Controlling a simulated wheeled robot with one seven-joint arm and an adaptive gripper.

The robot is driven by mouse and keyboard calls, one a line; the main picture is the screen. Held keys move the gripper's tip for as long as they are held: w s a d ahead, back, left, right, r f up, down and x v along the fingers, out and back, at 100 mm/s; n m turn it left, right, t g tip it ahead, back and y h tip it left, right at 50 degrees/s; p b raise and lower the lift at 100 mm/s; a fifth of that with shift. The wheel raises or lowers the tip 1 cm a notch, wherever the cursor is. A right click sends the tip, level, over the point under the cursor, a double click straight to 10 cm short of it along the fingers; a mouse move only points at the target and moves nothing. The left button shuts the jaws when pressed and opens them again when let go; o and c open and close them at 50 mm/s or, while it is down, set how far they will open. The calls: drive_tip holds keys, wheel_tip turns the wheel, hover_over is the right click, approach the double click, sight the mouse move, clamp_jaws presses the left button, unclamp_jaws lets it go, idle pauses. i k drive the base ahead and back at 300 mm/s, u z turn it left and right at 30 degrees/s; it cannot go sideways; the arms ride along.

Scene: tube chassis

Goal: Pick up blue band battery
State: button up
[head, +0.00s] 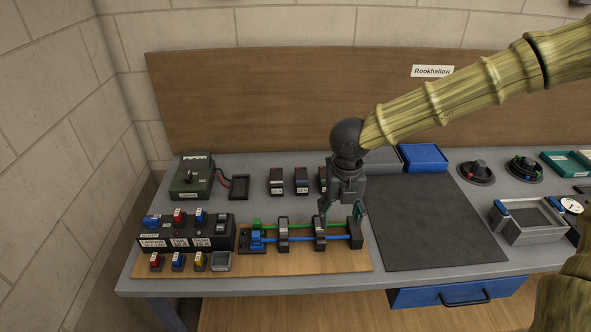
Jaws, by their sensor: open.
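Several small black blocks with white labels, which look like batteries, stand in a row at the back middle of the bench. The middle one appears to carry a blue band, so I take it as the blue band battery (301,181); the band is small and hard to make out. My gripper (341,214) is open, pointing down, in front and to the right of that battery. It appears empty. Its fingers are over or near the right end of the rod fixture (283,235). My gripper partly hides the rightmost block (323,178).
A dark mat (430,220) lies clear to the right. A green meter box (191,178) and a small black tray (239,187) stand at left. A black switch box (186,232) is at front left. A grey tray (527,222) and round dials (476,172) are at right.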

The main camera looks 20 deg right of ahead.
sight(302, 185)
drive_tip(key=i, duration=0.95)
